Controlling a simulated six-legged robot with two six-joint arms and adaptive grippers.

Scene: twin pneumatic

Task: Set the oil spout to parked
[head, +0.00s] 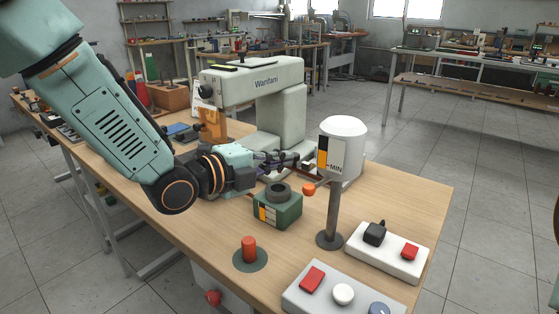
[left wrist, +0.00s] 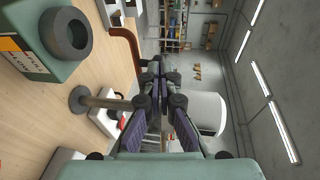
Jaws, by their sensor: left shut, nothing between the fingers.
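The oil spout (head: 309,189) shows in the head view as a short arm with an orange end, on the left of the post below the white reservoir (head: 346,135). In the left wrist view a brown bent pipe (left wrist: 131,42), apparently the spout, curves near the post (left wrist: 112,103). A green box (head: 277,210) with a dark ring on top stands left of the spout's end. My left gripper (head: 297,160) is shut and empty, above the table, left of the reservoir. Its fingers (left wrist: 154,76) meet in the left wrist view, apart from the pipe. My right gripper is not in view.
A red peg on a round base (head: 249,250) stands nearer me. A white box with a black knob and red button (head: 385,255) and a button panel (head: 335,296) lie at front right. The sewing machine (head: 262,90) stands behind. The table's right end is clear.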

